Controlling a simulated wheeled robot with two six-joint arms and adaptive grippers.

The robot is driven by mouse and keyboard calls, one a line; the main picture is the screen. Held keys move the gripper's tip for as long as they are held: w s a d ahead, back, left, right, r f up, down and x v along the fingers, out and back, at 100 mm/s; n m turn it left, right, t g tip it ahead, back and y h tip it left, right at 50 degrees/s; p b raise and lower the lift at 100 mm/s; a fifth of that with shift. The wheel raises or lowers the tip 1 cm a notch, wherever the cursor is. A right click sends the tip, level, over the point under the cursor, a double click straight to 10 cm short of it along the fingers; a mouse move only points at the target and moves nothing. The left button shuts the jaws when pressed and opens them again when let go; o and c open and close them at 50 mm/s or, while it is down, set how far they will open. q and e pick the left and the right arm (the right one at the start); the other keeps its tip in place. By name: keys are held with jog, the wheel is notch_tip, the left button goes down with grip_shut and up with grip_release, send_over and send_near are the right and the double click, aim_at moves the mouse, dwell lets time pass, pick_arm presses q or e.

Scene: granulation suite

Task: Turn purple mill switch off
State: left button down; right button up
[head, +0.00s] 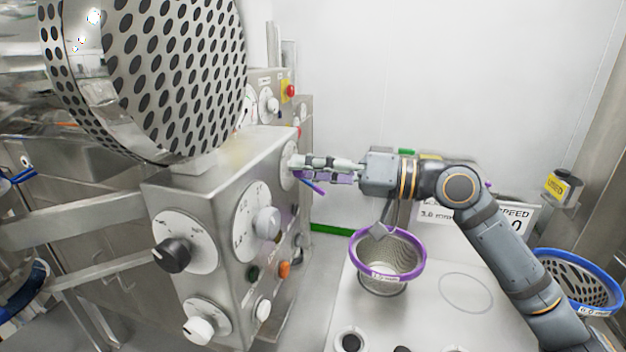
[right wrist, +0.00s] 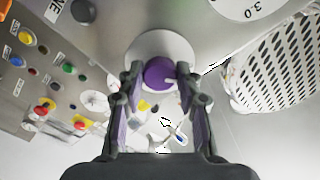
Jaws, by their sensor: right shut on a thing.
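The purple mill switch (right wrist: 158,73) is a round knob with a pale pointer mark on a light round dial (right wrist: 160,45), seen in the right wrist view. My right gripper (right wrist: 160,82) has its two fingers on either side of the knob and is shut on it. In the head view my right gripper (head: 297,163) reaches left to the side face of the steel control box (head: 210,185), at a pale dial (head: 287,165). There the fingers hide the knob. The pointer's setting cannot be read.
The box also carries a black knob (head: 171,255), white knobs and an orange button (head: 284,269). A large perforated drum (head: 175,75) stands above it. A purple-rimmed sieve (head: 423,262) is below my right arm, and a blue-rimmed basket (head: 604,305) is at the right.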

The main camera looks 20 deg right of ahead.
jog(key=shift+n+b, duration=0.3)
jog(key=shift+n, duration=0.3)
jog(key=shift+r, duration=0.1)
jog(key=o, duration=0.9)
jog(key=shift+c, duration=0.2)
jog(key=o, duration=0.3)
jog(key=shift+w+a, duration=0.1)
jog(key=shift+w, duration=0.05)
notch_tip(320, 180, up, 10)
